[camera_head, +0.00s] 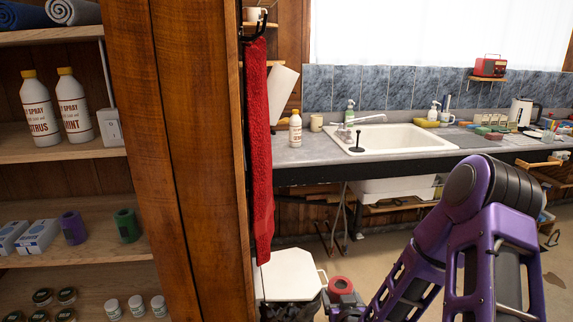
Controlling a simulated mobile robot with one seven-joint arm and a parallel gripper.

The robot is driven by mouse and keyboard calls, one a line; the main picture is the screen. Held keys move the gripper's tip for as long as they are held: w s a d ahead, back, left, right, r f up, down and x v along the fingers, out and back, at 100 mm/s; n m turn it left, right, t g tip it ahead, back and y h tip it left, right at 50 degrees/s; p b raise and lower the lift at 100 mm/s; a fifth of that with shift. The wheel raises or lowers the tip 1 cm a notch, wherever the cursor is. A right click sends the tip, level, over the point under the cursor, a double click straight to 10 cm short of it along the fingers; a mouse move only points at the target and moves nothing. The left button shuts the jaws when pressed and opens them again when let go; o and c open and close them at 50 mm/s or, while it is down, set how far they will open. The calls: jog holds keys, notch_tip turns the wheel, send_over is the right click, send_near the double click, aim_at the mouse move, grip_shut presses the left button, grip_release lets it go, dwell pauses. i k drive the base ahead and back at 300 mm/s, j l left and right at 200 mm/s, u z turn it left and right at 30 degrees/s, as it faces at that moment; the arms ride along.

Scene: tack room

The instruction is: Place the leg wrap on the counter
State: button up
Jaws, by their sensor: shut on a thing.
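A red leg wrap (341,285), a short roll with a dark centre, shows low in the picture, right of a white-lidded bin. My gripper (344,303) is shut on it, and the fingers are partly hidden and small in view. The wrap is held below the level of the counter and in front of it. The grey counter (293,157) runs along the back wall under blue tiles. It has a bare patch left of the sink, near a white bottle.
A white sink (390,139) is set in the counter, with several items to its right. A wooden partition (200,160) with a hanging red towel (258,150) stands at left. Shelves there hold bottles, a purple roll (73,228) and a green roll (127,225). The bin (287,272) stands below.

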aim_at(304, 149)
jog(key=i+l, duration=0.15)
jog(key=l, duration=0.25)
jog(key=i+l+u, duration=0.1)
jog(key=l, duration=0.3)
jog(key=i+l, duration=0.15)
jog(key=l, duration=0.25)
jog(key=i+l+u, duration=0.1)
jog(key=l, duration=0.3)
jog(key=i+l, duration=0.15)
jog(key=l, duration=0.3)
jog(key=i+l+u, duration=0.1)
jog(key=l, duration=0.2)
jog(key=i+l, duration=0.2)
jog(key=l, duration=0.15)
jog(key=i+l+u, duration=0.15)
jog(key=i+l, duration=0.35)
jog(key=i, duration=0.15)
